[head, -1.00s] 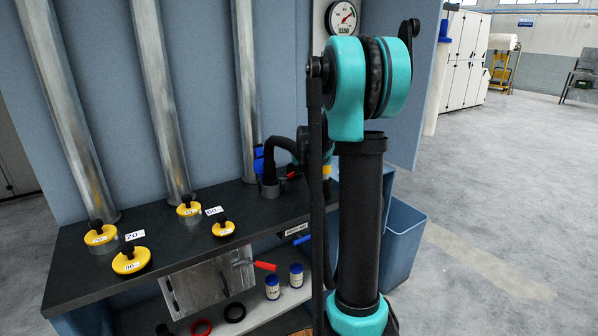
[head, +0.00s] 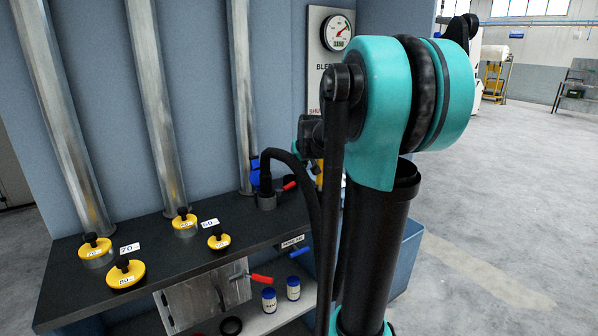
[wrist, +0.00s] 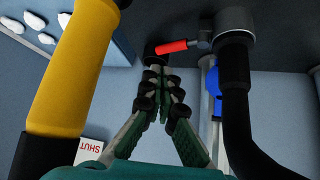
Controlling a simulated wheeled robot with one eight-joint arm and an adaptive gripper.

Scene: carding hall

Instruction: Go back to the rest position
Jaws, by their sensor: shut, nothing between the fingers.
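My gripper (wrist: 163,88) is shut and empty in the wrist view, its green fingers drawn together. A red lever handle (wrist: 172,47) shows just beyond the fingertips; I cannot tell the gap. A black hose (wrist: 238,110) in a grey collar (wrist: 234,22) is to the right, apart from the fingers. A thick yellow and black part (wrist: 72,65) crosses the left side close to the camera. In the head view my arm hides the gripper. The hose (head: 293,164) enters a port on the dark bench there, beside the red handle (head: 288,186).
The dark bench top (head: 75,290) carries yellow caps (head: 125,274) with black knobs. Metal pipes (head: 157,100) rise behind it. A gauge (head: 338,32) is on the wall panel. Open floor (head: 500,200) lies to the right.

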